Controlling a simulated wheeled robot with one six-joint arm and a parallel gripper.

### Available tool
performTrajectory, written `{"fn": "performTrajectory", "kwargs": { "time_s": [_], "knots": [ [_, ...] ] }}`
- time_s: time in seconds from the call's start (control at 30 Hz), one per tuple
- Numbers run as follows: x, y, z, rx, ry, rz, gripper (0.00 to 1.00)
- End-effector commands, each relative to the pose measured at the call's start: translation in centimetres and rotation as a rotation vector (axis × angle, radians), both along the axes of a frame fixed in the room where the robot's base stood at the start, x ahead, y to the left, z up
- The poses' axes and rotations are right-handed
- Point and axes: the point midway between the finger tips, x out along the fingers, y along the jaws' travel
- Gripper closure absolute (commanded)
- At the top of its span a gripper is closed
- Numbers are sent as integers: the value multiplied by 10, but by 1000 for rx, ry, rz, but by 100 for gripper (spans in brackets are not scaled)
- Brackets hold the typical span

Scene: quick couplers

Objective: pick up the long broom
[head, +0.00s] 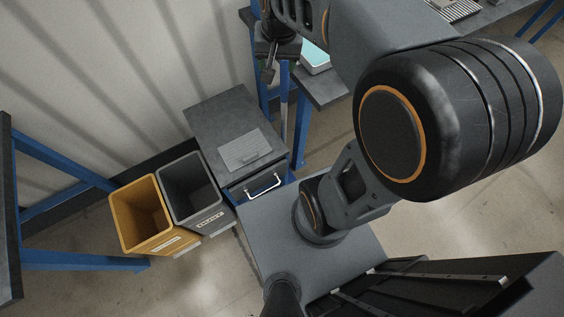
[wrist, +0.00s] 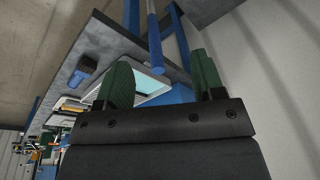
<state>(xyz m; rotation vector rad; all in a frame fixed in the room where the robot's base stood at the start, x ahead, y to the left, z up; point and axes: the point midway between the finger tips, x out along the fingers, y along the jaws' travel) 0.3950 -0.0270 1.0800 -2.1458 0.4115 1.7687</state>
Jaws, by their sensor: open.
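A slim upright pole, which looks like the long broom's handle (head: 284,112), stands beside the workbench leg in the head view. In the wrist view a blue-grey pole (wrist: 153,42), probably the same handle, rises between and beyond my fingers. The broom's head is not clearly visible. My gripper (head: 268,66) is at the top of the head view, close to the pole; my arm partly hides this area. In the wrist view my gripper (wrist: 160,84) has its two green-padded fingers wide apart with nothing held between them. I cannot tell the exact gap to the pole.
The bench top (wrist: 105,42) carries a teal-and-white tray (wrist: 152,82) and a brush (wrist: 82,72). A corrugated wall is behind.

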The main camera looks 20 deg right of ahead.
Motion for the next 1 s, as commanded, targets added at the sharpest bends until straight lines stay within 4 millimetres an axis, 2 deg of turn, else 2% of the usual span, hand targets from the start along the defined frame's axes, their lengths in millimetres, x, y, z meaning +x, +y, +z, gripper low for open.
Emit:
{"fn": "performTrajectory", "kwargs": {
  "time_s": [0.03, 0.2, 0.4, 0.57, 1.0],
  "knots": [
    [20, -10, 11, 13, 29, -85, 38],
    [75, -42, 18, 51, 101, -370, 38],
    [114, -69, 12, 71, 157, -597, 38],
    [127, -79, 0, 77, 177, -681, 38],
    [130, -80, -70, 78, 181, -698, 38]
  ]
}}
